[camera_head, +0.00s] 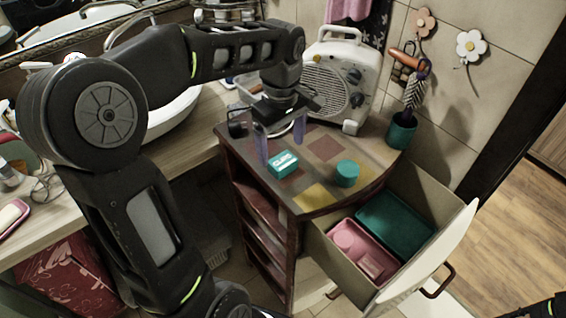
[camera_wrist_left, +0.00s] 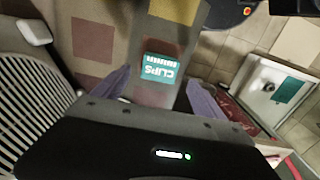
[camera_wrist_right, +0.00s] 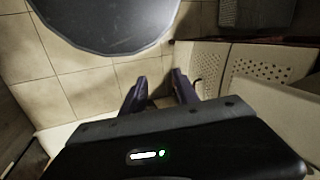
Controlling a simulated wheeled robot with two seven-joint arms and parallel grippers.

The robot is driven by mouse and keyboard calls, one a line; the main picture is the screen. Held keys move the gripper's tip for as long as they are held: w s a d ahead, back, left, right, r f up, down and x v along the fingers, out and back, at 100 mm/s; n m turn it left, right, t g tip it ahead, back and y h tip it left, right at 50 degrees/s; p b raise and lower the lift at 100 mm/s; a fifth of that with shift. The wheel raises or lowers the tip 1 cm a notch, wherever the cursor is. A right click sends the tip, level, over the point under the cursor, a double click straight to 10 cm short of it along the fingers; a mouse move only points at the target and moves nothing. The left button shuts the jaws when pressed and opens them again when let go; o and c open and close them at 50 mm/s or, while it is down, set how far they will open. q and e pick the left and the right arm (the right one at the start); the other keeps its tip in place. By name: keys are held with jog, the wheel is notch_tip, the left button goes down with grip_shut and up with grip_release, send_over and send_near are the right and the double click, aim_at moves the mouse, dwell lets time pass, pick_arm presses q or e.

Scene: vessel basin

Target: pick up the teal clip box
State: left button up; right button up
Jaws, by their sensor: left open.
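The teal clip box (camera_head: 283,164) is a small teal box with white lettering. It lies on the patterned top of the corner cabinet (camera_head: 325,148), close to its left edge. In the left wrist view the clip box (camera_wrist_left: 159,68) shows "CLIPS" and lies ahead of and between the fingertips. My left gripper (camera_head: 281,150) is open and empty above the cabinet top, its fingers pointing down around and over the box. The left wrist view shows the same open gripper (camera_wrist_left: 158,85). My right gripper (camera_wrist_right: 158,85) has its fingers apart with nothing between them, away from the cabinet top.
A round teal container (camera_head: 347,173) stands right of the box. A white fan heater (camera_head: 338,78) and a teal cup (camera_head: 401,131) holding a brush stand behind. The open drawer (camera_head: 322,246) below holds pink and teal trays. A sink (camera_head: 172,115) is at left.

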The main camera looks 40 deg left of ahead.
aim_at(283, 160)
pick_arm(q)
jog(key=shift+f, duration=0.2)
notch_tip(283, 160, down, 5)
jog(key=shift+d+p, duration=0.15)
jog(key=shift+p, duration=0.55)
jog(key=shift+c, duration=0.5)
jog(key=c, duration=1.3)
